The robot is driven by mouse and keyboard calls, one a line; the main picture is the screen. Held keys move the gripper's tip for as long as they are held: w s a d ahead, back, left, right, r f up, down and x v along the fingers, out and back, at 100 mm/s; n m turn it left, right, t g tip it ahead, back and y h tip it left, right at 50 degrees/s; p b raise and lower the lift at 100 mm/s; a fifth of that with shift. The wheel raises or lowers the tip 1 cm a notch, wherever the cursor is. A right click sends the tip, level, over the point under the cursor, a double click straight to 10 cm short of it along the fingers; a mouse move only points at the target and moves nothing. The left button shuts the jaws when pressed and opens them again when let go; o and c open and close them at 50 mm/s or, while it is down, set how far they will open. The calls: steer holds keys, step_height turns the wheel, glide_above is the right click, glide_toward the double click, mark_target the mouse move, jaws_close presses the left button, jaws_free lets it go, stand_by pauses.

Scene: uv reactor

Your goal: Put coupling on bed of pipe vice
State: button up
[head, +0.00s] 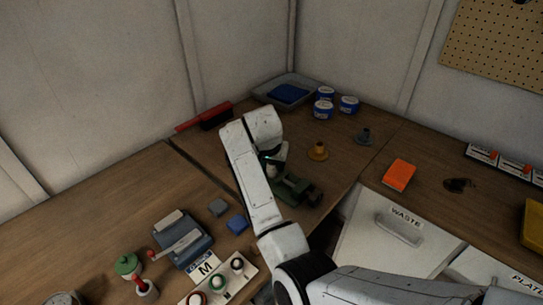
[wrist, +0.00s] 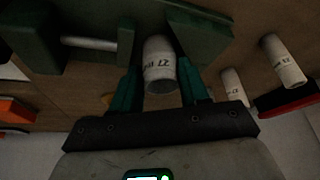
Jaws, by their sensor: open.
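The white coupling (wrist: 160,72), with dark lettering on it, is between the two green fingers of my gripper (wrist: 158,66) in the wrist view. The fingers are open, one on each side of it; I cannot tell whether either touches it. The dark green pipe vice (wrist: 200,35) is right beside the coupling, with its rod and another block to the left. Whether the coupling rests on the vice bed is unclear.
Two more white cylinders (wrist: 284,62) (wrist: 234,86) and a red-and-black brush show at right in the wrist view. In the head view, a brass piece (head: 318,150), a grey piece (head: 364,136), blue-and-white tins (head: 324,108) and a tray (head: 266,94) stand behind the vice.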

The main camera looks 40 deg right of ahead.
steer(key=shift+a, duration=0.15)
steer(key=b+v, duration=0.1)
steer(key=v, duration=1.1)
steer(key=shift+w+r, duration=0.2)
